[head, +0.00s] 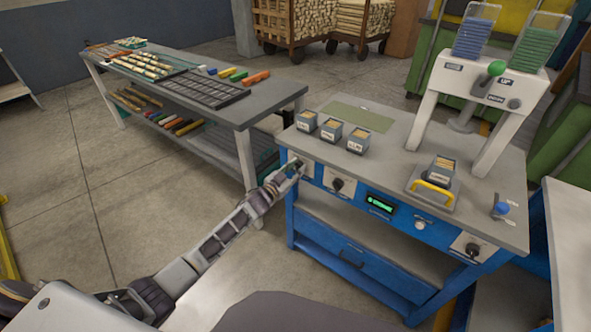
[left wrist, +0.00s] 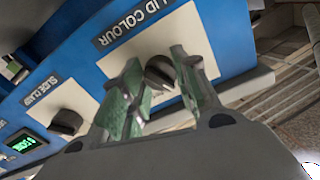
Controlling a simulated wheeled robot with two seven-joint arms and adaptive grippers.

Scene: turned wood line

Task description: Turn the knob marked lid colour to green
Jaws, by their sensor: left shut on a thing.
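The lid colour knob (left wrist: 159,71) is dark and sits on a white plate (left wrist: 188,22) on the bench's blue front, under the black label LID COLOUR (left wrist: 128,22). My left gripper (head: 292,168) is at the left end of that front in the head view, where it hides the knob. In the left wrist view my left gripper (left wrist: 155,78) has its green-padded fingers on both sides of the knob and is shut on it. The colour setting the knob points to cannot be read. My right gripper is not in view.
Beside it is another dark knob (head: 337,185), labelled SLIDE CLAMP in the wrist view (left wrist: 66,122). A green-lit display (head: 380,203), a white button (head: 420,225) and a further knob (head: 472,249) follow to the right. Small grey bins (head: 331,130) stand on the bench top.

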